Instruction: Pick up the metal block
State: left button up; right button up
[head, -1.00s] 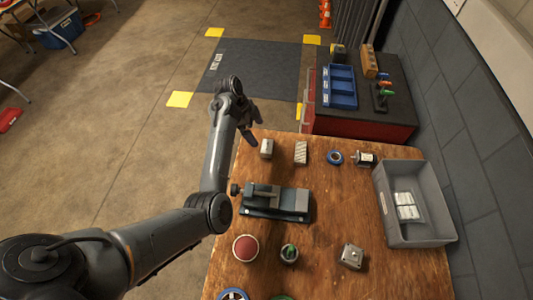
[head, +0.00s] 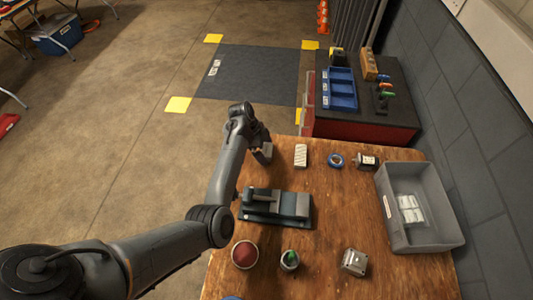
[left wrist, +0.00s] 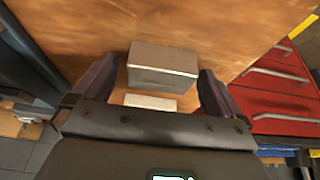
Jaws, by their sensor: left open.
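The metal block (head: 267,152) is a small grey block near the far left corner of the wooden table, partly hidden by my left gripper in the head view. In the left wrist view the metal block (left wrist: 163,66) lies on the table between my two fingers. My left gripper (left wrist: 155,80) is open, one finger on each side of it, with a visible gap. In the head view my left gripper (head: 260,145) is at the block. My right gripper is not in view.
A pale striped block (head: 301,155) lies close to the right. A vise (head: 275,204) stands nearer. A red cabinet (head: 350,128) stands beyond the table.

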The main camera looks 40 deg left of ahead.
aim_at(270, 150)
pick_arm(q)
jog(key=shift+d+f, duration=0.1)
jog(key=shift+f, duration=0.1)
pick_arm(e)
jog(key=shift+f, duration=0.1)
pick_arm(q)
jog(key=c, duration=1.2)
jog(key=shift+r, duration=0.15)
